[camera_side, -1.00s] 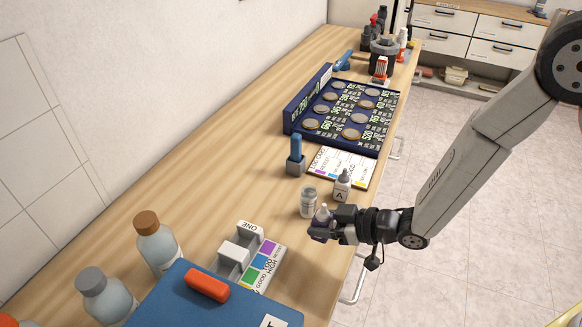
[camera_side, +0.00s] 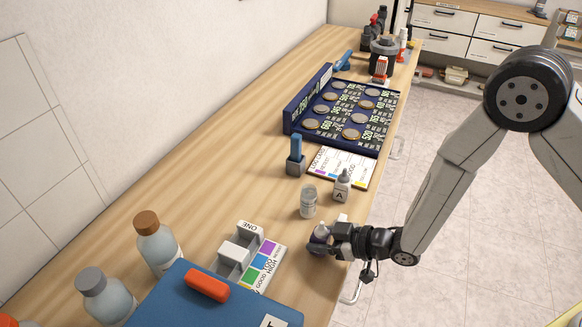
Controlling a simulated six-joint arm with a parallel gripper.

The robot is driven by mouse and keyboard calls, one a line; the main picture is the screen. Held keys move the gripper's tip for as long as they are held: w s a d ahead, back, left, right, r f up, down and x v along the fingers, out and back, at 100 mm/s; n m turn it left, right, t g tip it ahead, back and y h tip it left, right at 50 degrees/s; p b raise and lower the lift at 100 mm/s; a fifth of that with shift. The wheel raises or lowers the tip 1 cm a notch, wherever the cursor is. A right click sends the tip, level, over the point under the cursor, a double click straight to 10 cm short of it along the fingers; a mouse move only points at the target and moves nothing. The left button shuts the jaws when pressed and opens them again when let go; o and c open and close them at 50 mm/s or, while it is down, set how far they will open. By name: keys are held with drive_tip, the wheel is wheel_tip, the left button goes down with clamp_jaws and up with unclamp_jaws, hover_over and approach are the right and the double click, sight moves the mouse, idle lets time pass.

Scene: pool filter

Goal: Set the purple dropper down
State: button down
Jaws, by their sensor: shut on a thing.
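The purple dropper (camera_side: 319,237) is a small dark purple bottle with a pale top. It is upright between the fingers of my gripper (camera_side: 332,238), which is shut on it from the right. The dropper is at the front part of the wooden bench, at or very near its surface; I cannot tell whether its base touches the wood. The fingers hide its right side.
A clear glass vial (camera_side: 308,203) stands just behind the dropper. A grey holder with a colour chart (camera_side: 262,262) lies to the left, beside a blue case (camera_side: 215,300). The bench's front edge runs close to my gripper.

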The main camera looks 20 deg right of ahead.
drive_tip(key=shift+f, duration=0.2)
drive_tip(key=shift+c, duration=0.8)
unclamp_jaws()
drive_tip(key=shift+r, duration=0.2)
drive_tip(key=v, duration=1.2)
drive_tip(key=shift+f, duration=0.1)
drive_tip(key=w+d+r+m+g+h, duration=0.2)
drive_tip(key=d+r+m+h, duration=0.15)
drive_tip(key=d+h, duration=0.6)
drive_tip(key=s+d+r+m+g, duration=0.4)
drive_tip(key=s+d+m, duration=0.1)
drive_tip(key=s+d, duration=0.2)
drive_tip(key=shift+s+d+r+g, duration=0.2)
drive_tip(key=shift+d+g, duration=0.2)
drive_tip(key=shift+d, duration=0.35)
